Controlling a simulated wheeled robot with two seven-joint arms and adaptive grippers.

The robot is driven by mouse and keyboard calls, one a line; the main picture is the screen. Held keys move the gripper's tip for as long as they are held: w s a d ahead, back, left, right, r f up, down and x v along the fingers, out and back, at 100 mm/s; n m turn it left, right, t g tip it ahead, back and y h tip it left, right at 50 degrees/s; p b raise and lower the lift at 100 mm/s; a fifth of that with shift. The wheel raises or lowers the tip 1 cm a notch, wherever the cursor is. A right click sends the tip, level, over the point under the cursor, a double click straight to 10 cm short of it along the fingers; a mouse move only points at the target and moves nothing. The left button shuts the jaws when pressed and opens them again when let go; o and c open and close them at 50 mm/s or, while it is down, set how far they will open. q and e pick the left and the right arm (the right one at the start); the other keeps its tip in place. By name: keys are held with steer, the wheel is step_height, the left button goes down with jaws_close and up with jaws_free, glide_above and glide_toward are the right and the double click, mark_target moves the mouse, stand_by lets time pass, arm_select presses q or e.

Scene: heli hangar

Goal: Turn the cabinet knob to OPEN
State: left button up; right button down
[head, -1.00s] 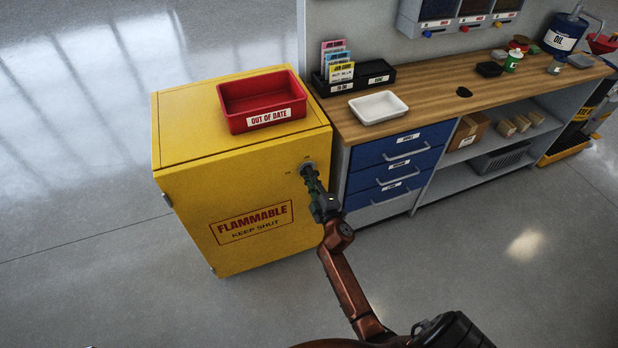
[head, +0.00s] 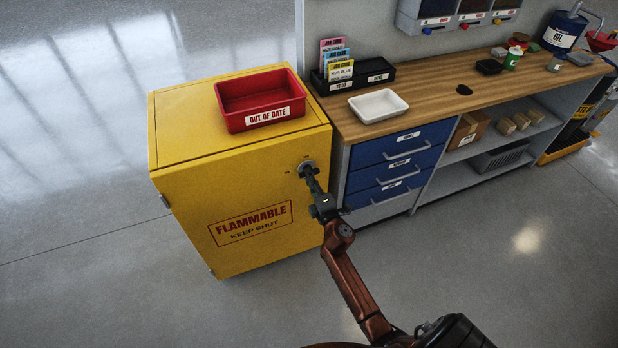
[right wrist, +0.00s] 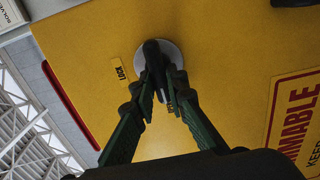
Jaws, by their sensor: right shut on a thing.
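The yellow cabinet (head: 190,185) stands at the left in the head view, its door marked FLAMMABLE, KEEP SHUT. Its knob (right wrist: 152,52) is a dark grip on a round grey plate (right wrist: 172,52), high on the door near the right edge. My right gripper (head: 310,176) reaches the knob from the front. In the right wrist view its two fingers (right wrist: 158,84) are closed on the knob. A label reading LOCK (right wrist: 119,70) sits beside the plate; another label is mostly hidden behind the fingers. My left gripper is not in view.
A red OUT OF DATE bin (head: 262,120) stands on the cabinet top. A workbench (head: 440,105) with blue drawers (head: 400,160) adjoins the cabinet on the right, with a white tray (head: 378,106) on top. The floor in front is clear.

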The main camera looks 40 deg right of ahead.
steer(key=c, duration=2.2)
jaws_free()
steer(key=shift+o, duration=1.3)
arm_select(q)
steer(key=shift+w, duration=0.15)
arm_select(e)
steer(key=v, duration=1.2)
steer(key=shift+f, duration=0.15)
